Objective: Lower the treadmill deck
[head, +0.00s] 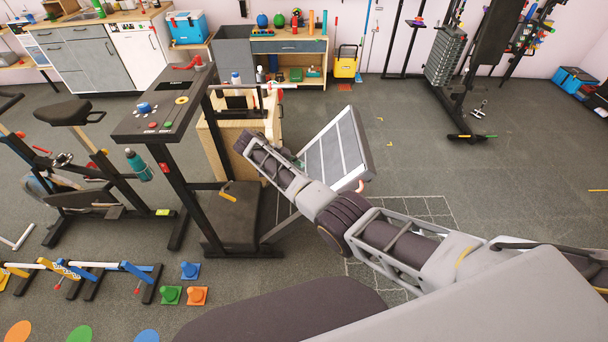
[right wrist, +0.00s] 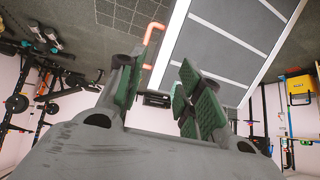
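The treadmill (head: 150,128) stands left of centre in the head view, with a dark console on black uprights. Its grey, white-striped deck (head: 335,150) is tilted up behind my right arm; it also fills the upper right of the right wrist view (right wrist: 225,50). An orange-red handle (right wrist: 152,45) is at the deck's edge, and part of it shows in the head view (head: 360,185). My right gripper (right wrist: 162,72) has its green-padded fingers apart and empty, close to the handle. I cannot tell the exact gap. My arm hides the gripper in the head view. My left gripper is out of view.
An exercise bike (head: 85,165) stands at the left, with low hurdles (head: 85,275) and small cones (head: 197,295) in front. A wooden box (head: 225,150) is behind the treadmill. A weight rack (head: 460,70) stands at the back right. Floor right of the deck is open.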

